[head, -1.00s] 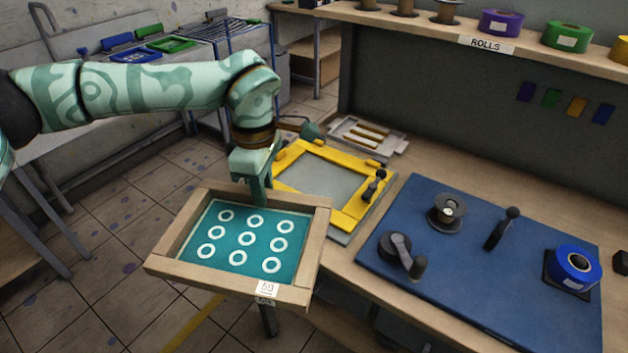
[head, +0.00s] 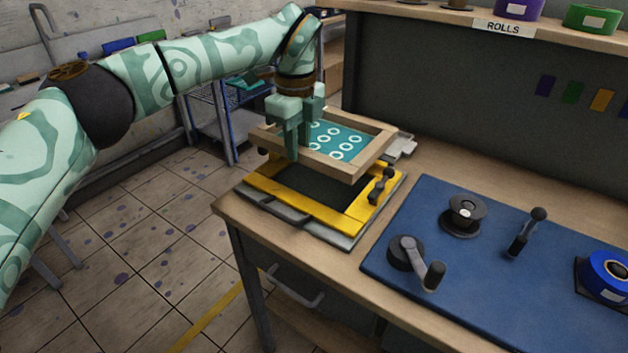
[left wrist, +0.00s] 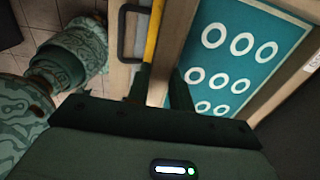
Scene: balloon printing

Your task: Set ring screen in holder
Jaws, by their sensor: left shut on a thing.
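The ring screen (head: 338,167) is a wooden frame with teal mesh and several white rings. My left gripper (head: 292,155) is shut on the near left side of its frame and holds it tilted slightly, above the yellow holder (head: 345,222). A dark gap shows between the screen and the holder. The holder lies on the bench and has a black-handled clamp (head: 382,185) at its right. In the left wrist view the fingers (left wrist: 160,85) grip the frame's edge, and the teal mesh (left wrist: 245,50) shows at right. My right gripper is not seen.
A blue mat (head: 480,290) to the right bears a crank, a spindle, a lever and a blue roll (head: 608,275). A light tray (head: 402,145) lies behind the holder, partly hidden. A shelf marked ROLLS (head: 460,18) runs above the bench.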

